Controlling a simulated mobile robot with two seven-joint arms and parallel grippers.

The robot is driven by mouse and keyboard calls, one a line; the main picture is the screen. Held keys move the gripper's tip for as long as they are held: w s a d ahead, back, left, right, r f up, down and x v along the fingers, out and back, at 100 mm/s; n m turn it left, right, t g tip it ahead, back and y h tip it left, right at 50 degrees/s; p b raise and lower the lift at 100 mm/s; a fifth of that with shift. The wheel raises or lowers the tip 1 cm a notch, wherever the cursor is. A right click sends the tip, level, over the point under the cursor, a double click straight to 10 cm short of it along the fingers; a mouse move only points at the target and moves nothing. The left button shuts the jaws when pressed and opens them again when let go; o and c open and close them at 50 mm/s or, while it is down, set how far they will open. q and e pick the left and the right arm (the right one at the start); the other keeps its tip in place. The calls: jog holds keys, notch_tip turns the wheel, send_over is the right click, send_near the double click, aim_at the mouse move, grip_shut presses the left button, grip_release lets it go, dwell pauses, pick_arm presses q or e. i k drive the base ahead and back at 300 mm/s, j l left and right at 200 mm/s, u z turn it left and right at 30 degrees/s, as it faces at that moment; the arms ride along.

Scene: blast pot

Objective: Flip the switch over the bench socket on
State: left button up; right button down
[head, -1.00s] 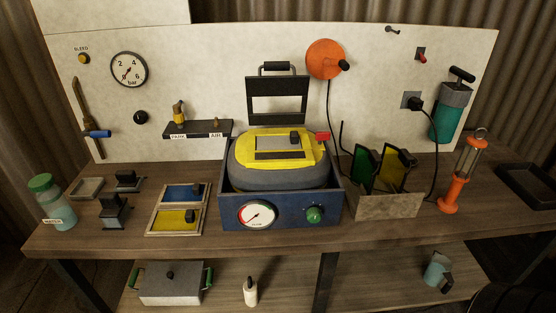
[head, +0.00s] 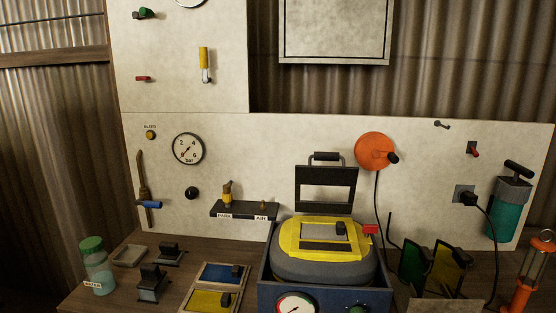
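The bench socket (head: 461,194) is a grey plate on the pale back panel at the right, with a black plug (head: 469,199) in it and a black cable hanging down. The switch (head: 473,149) sits on the panel above the socket: a small dark plate with a red lever. The lever appears to point down and to the right, but it is too small to tell its position surely. Neither of my grippers shows in the head view.
A teal pump (head: 507,215) stands right of the socket. An orange reel (head: 374,151) with a black knob is left of the switch. A blue box (head: 268,270) with a yellow-topped pot (head: 291,237) stands mid-bench. Coloured plates (head: 418,262) stand below the socket.

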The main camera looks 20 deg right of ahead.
aim_at(475, 154)
jog(key=z, duration=1.95)
